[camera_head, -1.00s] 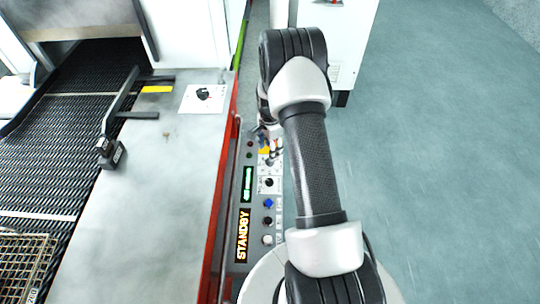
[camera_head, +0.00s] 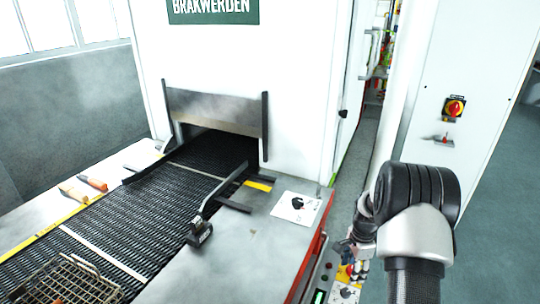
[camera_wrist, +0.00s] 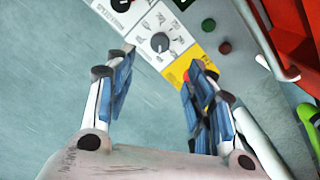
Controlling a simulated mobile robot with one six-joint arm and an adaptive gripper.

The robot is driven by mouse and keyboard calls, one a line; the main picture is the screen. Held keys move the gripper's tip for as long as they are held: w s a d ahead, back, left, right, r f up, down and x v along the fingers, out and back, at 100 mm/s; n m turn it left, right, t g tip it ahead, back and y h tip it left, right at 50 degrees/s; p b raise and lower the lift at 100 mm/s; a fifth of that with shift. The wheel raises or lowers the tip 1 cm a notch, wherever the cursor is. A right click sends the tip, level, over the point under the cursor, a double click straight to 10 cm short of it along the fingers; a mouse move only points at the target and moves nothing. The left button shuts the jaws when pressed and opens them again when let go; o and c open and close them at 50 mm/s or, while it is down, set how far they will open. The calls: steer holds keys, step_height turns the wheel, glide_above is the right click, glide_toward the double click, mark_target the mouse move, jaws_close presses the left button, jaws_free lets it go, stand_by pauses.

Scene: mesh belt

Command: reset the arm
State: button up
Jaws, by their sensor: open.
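My arm rises at the right of the head view, with its large dark elbow joint and grey link in front. My gripper (camera_head: 352,262) is small in the head view, low beside the red-edged side of the belt machine. In the wrist view my gripper (camera_wrist: 160,85) is open, its two blue-padded fingers apart with nothing between them. Beyond the fingertips is a control panel (camera_wrist: 188,50) with a rotary knob (camera_wrist: 160,42) on a white plate and a yellow patch near the right finger. Part of the panel is hidden behind that finger.
A mesh belt (camera_head: 160,190) runs into the white machine (camera_head: 240,60). A wire basket (camera_head: 65,282) sits on the belt at lower left. Two orange-handled tools (camera_head: 92,183) lie on the left ledge.

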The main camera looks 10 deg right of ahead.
steer(key=s+a+r+n+t, duration=0.1)
steer(key=s+a+r+n, duration=0.15)
steer(key=a+r, duration=0.4)
steer(key=s+a+r+n, duration=0.2)
steer(key=a+r+n, duration=0.1)
steer(key=r, duration=0.6)
steer(key=s+a+r+n+t, duration=0.1)
steer(key=s+a+r+n, duration=0.25)
steer(key=r, duration=0.45)
steer(key=s+a+r+n+t, duration=0.1)
steer(key=s+a+r+n, duration=0.2)
steer(key=s, duration=0.6)
steer(key=s+a+r+n+t, duration=0.1)
steer(key=s+a+r+n, duration=0.2)
steer(key=s+a+n, duration=0.3)
steer(key=s+a, duration=0.1)
steer(key=s, duration=0.2)
steer(key=shift+s+a+r+n+t, duration=0.15)
steer(key=shift+s+a+n+t, duration=0.15)
steer(key=shift+s+n, duration=0.1)
